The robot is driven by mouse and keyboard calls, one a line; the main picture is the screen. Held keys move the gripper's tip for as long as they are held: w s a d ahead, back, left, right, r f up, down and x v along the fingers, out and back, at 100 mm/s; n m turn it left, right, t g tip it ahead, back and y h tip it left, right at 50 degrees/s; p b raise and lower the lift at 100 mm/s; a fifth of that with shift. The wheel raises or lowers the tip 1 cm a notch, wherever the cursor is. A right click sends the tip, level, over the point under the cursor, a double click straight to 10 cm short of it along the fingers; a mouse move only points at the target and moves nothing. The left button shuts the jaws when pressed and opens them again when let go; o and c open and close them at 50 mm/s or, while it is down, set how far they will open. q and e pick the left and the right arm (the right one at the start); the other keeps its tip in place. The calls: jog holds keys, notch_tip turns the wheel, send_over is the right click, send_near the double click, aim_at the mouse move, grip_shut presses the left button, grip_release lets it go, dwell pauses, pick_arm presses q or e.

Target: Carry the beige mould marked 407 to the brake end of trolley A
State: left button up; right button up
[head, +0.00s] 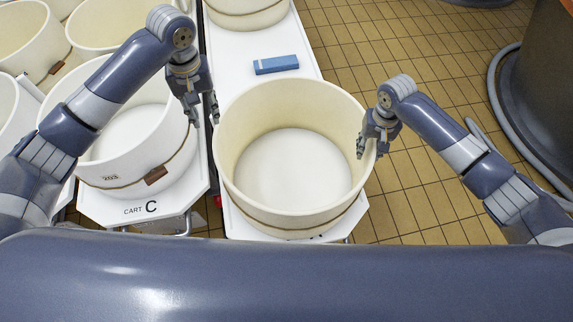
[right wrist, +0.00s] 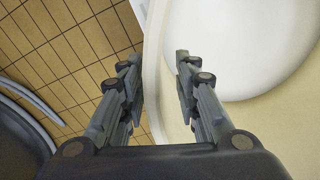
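A large, round, empty beige mould (head: 290,213) stands in the middle of the head view on a white trolley (head: 310,62). No number shows on its visible side, and the trolley's front label is mostly hidden beneath it. My left gripper (head: 204,119) is open at the mould's left rim; I cannot tell whether its fingers straddle the wall. My right gripper (head: 371,148) is open at the right rim. In the right wrist view its fingers (right wrist: 158,85) stand on either side of the mould's wall (right wrist: 155,60), with gaps.
A blue block (head: 276,64) lies on the trolley behind the mould, with another mould (head: 246,14) further back. Cart C (head: 122,208) at left carries a mould marked 203 (head: 125,180). Other moulds crowd the far left. Tiled floor is open at right, before a dark vat (head: 548,90) and grey hose.

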notch_tip(320, 180, up, 10)
jog(key=shift+f, duration=0.15)
dwell(0.7)
